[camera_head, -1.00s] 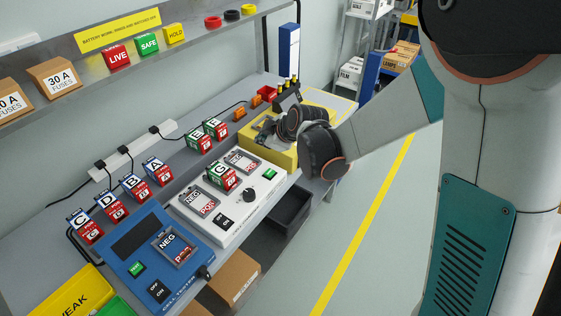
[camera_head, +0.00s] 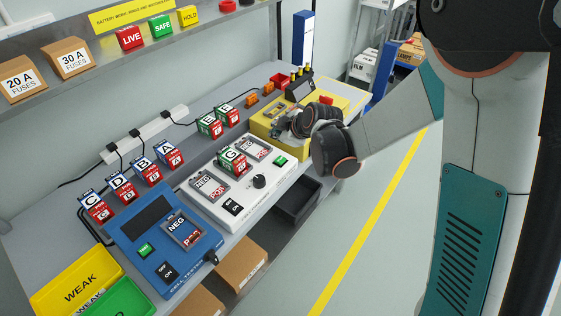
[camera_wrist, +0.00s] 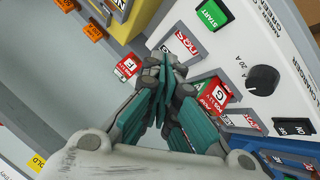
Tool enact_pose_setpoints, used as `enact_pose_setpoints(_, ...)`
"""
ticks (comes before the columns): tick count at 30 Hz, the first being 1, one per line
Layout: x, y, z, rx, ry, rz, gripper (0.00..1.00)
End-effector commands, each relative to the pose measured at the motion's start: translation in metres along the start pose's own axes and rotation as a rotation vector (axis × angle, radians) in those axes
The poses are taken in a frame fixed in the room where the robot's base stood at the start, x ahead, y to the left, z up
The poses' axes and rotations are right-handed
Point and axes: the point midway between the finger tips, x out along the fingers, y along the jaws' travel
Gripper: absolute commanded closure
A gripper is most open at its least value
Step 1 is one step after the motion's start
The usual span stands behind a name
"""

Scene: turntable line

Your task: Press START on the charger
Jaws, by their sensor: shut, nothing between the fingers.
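A yellow fixture (camera_head: 262,124) stands just behind the charger, close to my gripper. Cells E and F stand left of it. A blue cell tester (camera_head: 155,285) is in front, with cells A to D behind it. A shelf (camera_head: 95,50) overhangs the back. The right aisle is clear.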

Motion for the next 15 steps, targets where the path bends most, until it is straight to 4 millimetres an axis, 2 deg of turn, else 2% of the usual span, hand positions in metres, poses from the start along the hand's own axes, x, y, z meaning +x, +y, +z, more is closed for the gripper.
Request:
enact_pose_setpoints(9,0.032,-0.024,0.024,0.0,0.0,0.0,1.0)
enact_pose_setpoints(15,0.045,-0.033,0.033,0.0,0.0,0.0,1.0)
